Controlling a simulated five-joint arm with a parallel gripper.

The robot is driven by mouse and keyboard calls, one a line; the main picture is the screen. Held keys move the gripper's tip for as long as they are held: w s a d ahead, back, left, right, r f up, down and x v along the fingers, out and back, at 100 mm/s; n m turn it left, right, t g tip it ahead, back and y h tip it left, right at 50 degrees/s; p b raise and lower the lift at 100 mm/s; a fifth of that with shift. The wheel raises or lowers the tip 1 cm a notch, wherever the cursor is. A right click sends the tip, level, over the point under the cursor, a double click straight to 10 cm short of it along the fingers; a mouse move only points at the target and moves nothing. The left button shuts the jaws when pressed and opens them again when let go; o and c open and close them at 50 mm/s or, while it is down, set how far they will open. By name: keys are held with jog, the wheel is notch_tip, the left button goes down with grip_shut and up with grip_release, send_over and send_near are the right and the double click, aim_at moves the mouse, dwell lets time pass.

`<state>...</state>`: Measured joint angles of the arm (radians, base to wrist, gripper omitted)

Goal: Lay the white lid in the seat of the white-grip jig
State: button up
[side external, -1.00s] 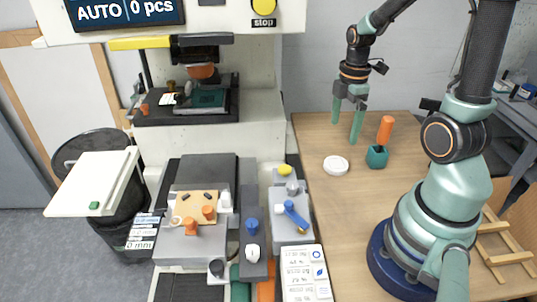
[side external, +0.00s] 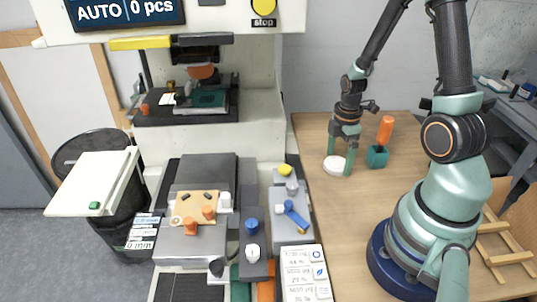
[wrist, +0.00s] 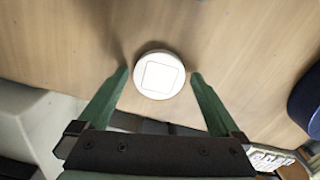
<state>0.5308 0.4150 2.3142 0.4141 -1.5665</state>
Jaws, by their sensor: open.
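The white lid (side external: 334,166) is a round disc lying flat on the wooden table. In the wrist view the lid (wrist: 159,74) shows a square outline on its top. My gripper (side external: 341,166) is open and low over the table, its green fingers on either side of the lid. In the wrist view my gripper (wrist: 159,80) has one fingertip left and one right of the lid, with a gap on each side. A jig with a tan plate (side external: 194,207) and orange knobs sits on the machine; a white grip (side external: 226,201) stands at its right edge.
A teal holder (side external: 377,157) with an orange-handled tool (side external: 385,130) stands right of the lid. The pad printer (side external: 205,105) rises at the left. A grey block with a blue lever (side external: 294,215) lies between. The table's front middle is clear.

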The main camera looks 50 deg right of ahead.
aim_at(338, 163)
jog(key=shift+f, duration=0.35)
jog(key=c, duration=1.1)
jog(key=shift+r, duration=0.15)
jog(key=shift+c, duration=0.2)
notch_tip(338, 163, up, 20)
